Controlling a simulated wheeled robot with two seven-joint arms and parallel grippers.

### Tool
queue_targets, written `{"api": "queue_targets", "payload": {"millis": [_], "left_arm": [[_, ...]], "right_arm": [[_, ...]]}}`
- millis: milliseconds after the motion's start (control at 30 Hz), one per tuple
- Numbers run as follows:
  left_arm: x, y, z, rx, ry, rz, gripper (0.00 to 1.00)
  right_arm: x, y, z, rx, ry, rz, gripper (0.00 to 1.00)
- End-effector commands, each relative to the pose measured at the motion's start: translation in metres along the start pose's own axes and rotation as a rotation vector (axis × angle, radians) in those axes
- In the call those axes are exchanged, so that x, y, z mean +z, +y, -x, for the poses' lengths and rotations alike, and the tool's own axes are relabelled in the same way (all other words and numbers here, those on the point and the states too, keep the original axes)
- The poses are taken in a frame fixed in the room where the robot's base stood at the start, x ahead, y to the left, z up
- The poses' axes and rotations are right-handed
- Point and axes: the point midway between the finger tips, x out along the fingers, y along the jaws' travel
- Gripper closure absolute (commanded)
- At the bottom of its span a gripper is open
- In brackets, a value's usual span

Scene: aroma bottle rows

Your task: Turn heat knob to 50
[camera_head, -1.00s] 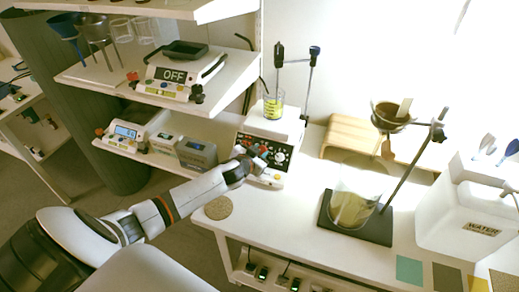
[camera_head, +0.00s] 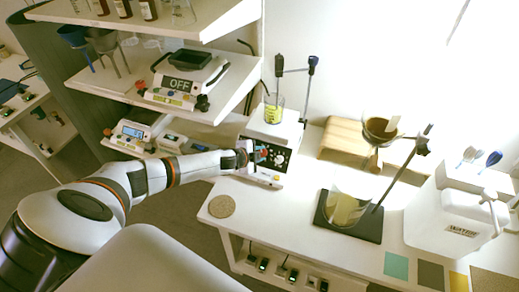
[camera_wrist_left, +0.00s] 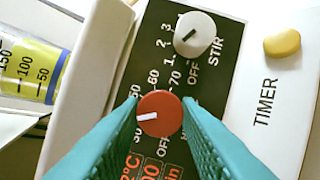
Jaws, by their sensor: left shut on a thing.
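The hot plate stirrer (camera_head: 275,133) stands on the bench with a dark front panel. My left gripper (camera_head: 261,155) is at that panel in the head view. In the left wrist view its teal fingers (camera_wrist_left: 160,122) are shut on the red heat knob (camera_wrist_left: 162,106), one on each side. The knob's white pointer line points left, between the printed 30 and 50. The left finger partly covers the marks there. The white STIR knob (camera_wrist_left: 194,34) and a yellow button (camera_wrist_left: 282,43) are clear of the fingers. My right gripper is not in view.
A beaker of yellow liquid (camera_head: 273,110) stands on the hot plate. A scale reading OFF (camera_head: 181,84) sits on the shelf at left. A larger beaker (camera_head: 343,209) stands on a dark stand base, right of the stirrer. A cork mat (camera_head: 222,206) lies at the bench's left edge.

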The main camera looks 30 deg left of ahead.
Motion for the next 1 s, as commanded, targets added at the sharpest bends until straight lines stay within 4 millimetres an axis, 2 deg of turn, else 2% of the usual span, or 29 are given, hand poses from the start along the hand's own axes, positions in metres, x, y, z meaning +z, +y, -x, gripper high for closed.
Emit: {"api": "queue_targets", "payload": {"millis": [33,500,1000], "left_arm": [[0.002,0.006,0.003,-0.012,0.002,-0.045,0.93],[0.003,0.007,0.002,-0.143,0.001,-0.465,0.93],[0.003,0.005,0.0,-0.235,0.0,-0.755,0.93]], "right_arm": [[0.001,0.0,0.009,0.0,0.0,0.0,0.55],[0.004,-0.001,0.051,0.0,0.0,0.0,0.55],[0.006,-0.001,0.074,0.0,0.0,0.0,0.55]]}}
